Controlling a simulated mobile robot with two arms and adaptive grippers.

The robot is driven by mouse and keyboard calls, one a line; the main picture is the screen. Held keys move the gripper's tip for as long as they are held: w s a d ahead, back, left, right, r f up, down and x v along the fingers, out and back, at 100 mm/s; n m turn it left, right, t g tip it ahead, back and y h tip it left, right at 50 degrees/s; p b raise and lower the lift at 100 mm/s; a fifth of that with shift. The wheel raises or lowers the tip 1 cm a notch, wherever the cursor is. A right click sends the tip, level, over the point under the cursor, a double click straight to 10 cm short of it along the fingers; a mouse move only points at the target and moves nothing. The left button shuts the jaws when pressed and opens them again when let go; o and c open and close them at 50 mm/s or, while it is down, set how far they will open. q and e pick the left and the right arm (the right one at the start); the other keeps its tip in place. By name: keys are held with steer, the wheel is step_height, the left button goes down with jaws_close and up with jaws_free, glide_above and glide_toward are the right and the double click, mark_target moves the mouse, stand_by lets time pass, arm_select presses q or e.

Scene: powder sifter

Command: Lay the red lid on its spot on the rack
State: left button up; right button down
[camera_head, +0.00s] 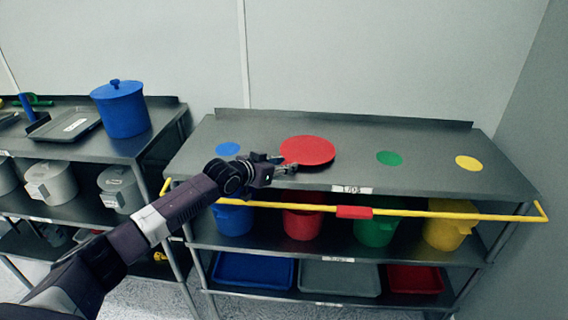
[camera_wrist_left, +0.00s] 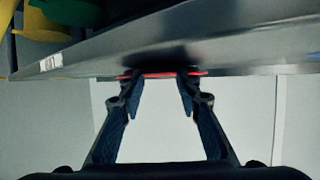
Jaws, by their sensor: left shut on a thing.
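The red lid (camera_head: 308,150) is a flat round disc, level over the top of the rack (camera_head: 420,178), between the blue spot (camera_head: 228,149) and the green spot (camera_head: 389,158). My left gripper (camera_head: 278,163) is shut on the lid's near left edge. In the left wrist view the lid (camera_wrist_left: 160,74) shows as a thin red strip at the fingertips, close against the rack top. I cannot tell whether it touches the surface. No red spot shows; the lid covers that stretch of the top. My right gripper is not in view.
A yellow spot (camera_head: 469,163) lies at the right of the top. A yellow rail (camera_head: 440,213) runs along the rack's front, below the top. Coloured buckets and trays fill the lower shelves. A second rack at left holds a lidded blue bucket (camera_head: 122,110).

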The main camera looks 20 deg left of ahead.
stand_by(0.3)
arm_select(q)
steer(key=o, duration=1.2)
steer(key=shift+f, duration=0.1)
steer(key=v, duration=1.2)
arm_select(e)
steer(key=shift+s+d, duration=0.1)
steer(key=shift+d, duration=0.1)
